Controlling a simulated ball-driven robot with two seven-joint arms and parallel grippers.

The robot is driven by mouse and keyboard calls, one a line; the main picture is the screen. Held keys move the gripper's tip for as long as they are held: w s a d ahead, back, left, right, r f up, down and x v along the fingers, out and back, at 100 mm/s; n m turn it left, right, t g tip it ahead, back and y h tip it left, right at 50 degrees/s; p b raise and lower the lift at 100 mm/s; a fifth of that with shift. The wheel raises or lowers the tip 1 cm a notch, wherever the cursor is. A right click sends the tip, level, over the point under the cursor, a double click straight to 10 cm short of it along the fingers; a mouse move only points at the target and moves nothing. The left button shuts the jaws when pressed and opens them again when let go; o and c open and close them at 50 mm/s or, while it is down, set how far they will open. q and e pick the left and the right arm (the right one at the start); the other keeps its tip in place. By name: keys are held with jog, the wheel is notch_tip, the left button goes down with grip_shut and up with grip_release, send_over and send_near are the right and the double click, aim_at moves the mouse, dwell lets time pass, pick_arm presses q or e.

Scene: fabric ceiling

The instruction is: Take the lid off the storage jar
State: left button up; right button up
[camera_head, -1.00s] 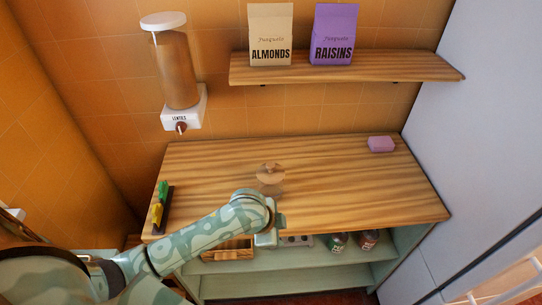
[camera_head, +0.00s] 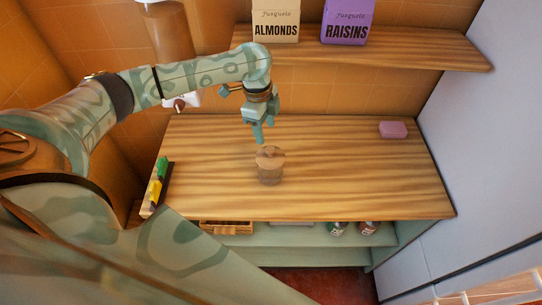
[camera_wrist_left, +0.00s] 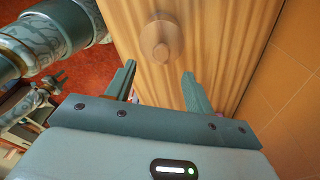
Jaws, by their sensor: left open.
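The storage jar (camera_head: 270,178) is a small, see-through brownish jar standing upright on the wooden counter. Its round wooden lid (camera_head: 270,157) with a small knob sits on top. In the left wrist view the lid (camera_wrist_left: 158,42) shows from above, beyond the fingertips. My left gripper (camera_head: 258,137) points down above the counter, just behind and slightly left of the jar in the head view. In the left wrist view its two fingers (camera_wrist_left: 158,73) are apart with nothing between them.
A pink block (camera_head: 393,130) lies at the counter's back right. A dark holder with green and yellow items (camera_head: 157,187) is at the left edge. A wall shelf (camera_head: 400,50) carries almond and raisin bags. A dispenser (camera_head: 170,40) hangs behind my arm. The counter around the jar is clear.

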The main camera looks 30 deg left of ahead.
aim_at(271, 149)
pick_arm(q)
jog(key=f, duration=0.4)
jog(key=shift+w+d+f+b, duration=0.15)
jog(key=shift+w+d+b, duration=0.1)
jog(key=shift+d+b, duration=0.1)
jog(key=f, duration=0.5)
jog(key=shift+d+f+b, duration=0.15)
jog(key=shift+d+b, duration=0.2)
jog(key=shift+d, duration=0.05)
jog(key=c, duration=1)
